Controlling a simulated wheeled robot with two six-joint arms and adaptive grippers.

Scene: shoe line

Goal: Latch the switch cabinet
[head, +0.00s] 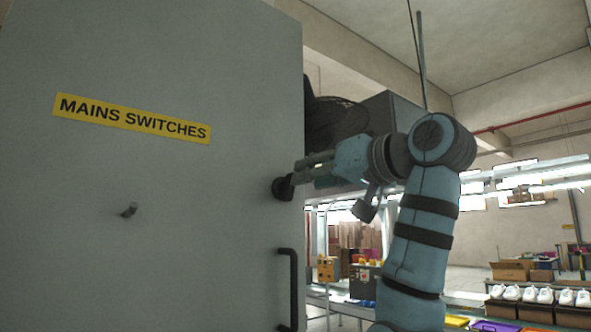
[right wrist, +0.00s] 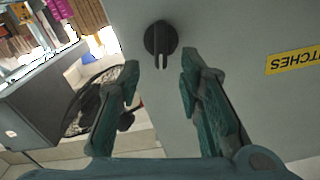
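The switch cabinet (head: 200,60) fills the left of the head view, its grey front marked with a yellow MAINS SWITCHES label (head: 132,118). A round black latch knob (head: 283,188) sits near the right edge of the front. In the right wrist view the knob (right wrist: 160,40) shows a raised grip bar that points toward my gripper. My right gripper (head: 298,172) is at the knob in the head view. My left gripper is not in view.
A black bar handle (head: 289,290) stands out below the knob, and a small metal stub (head: 129,210) is at the left. A grey box (head: 392,108) is behind my right arm. Shelves with white shoes (head: 540,295) and cartons are at the right.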

